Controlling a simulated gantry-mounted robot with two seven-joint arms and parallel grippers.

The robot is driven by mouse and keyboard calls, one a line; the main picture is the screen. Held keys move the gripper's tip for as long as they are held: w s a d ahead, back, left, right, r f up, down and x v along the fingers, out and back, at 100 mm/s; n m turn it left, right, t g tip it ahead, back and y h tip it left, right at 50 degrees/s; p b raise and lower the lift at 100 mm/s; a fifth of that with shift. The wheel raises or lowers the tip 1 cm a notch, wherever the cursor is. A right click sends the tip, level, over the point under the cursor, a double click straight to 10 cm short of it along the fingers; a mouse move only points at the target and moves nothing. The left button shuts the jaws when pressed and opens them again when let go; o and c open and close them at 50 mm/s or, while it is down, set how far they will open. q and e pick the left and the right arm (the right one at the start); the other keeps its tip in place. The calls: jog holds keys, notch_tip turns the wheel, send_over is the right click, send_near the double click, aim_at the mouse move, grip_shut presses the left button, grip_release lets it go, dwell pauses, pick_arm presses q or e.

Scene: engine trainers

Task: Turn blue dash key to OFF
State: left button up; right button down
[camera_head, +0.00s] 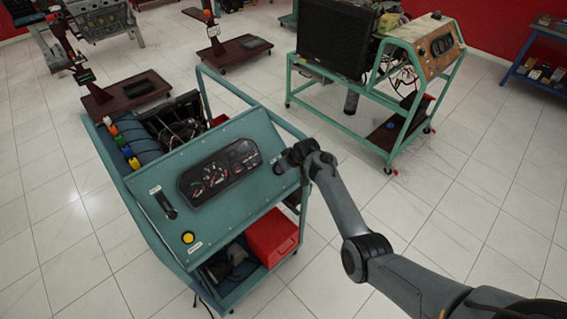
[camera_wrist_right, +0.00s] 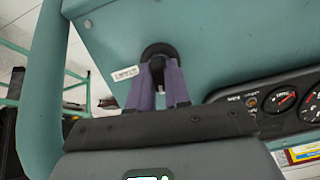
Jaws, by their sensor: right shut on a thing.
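The blue-green dash panel (camera_head: 225,205) slopes on its trainer cart, with a black gauge cluster (camera_head: 218,170) in its middle. My right gripper (camera_head: 287,162) is at the panel's right edge and hides the key switch in the head view. In the right wrist view, the round black key switch (camera_wrist_right: 158,50) sits on the panel beside a white label. The two purple fingers of my right gripper (camera_wrist_right: 158,88) are closed around the dark key (camera_wrist_right: 157,67) at the switch. The fingers partly cover the key, and I cannot read its position. My left gripper is out of view.
A black lever (camera_head: 165,204) and a yellow button (camera_head: 188,238) are on the panel's left side. A red box (camera_head: 272,238) sits on the cart's lower shelf. Another green engine stand (camera_head: 388,142) stands behind to the right. Tiled floor is free on the right.

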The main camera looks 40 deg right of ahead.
jog(key=shift+n+p, duration=0.35)
jog(key=shift+n, duration=0.35)
jog(key=c, duration=1.2)
grip_release()
jog(key=shift+o, duration=0.2)
jog(key=shift+s+r, duration=0.15)
jog(key=shift+r, duration=0.2)
jog(key=p+v, duration=0.3)
jog(key=v, duration=0.7)
jog(key=shift+a, duration=0.2)
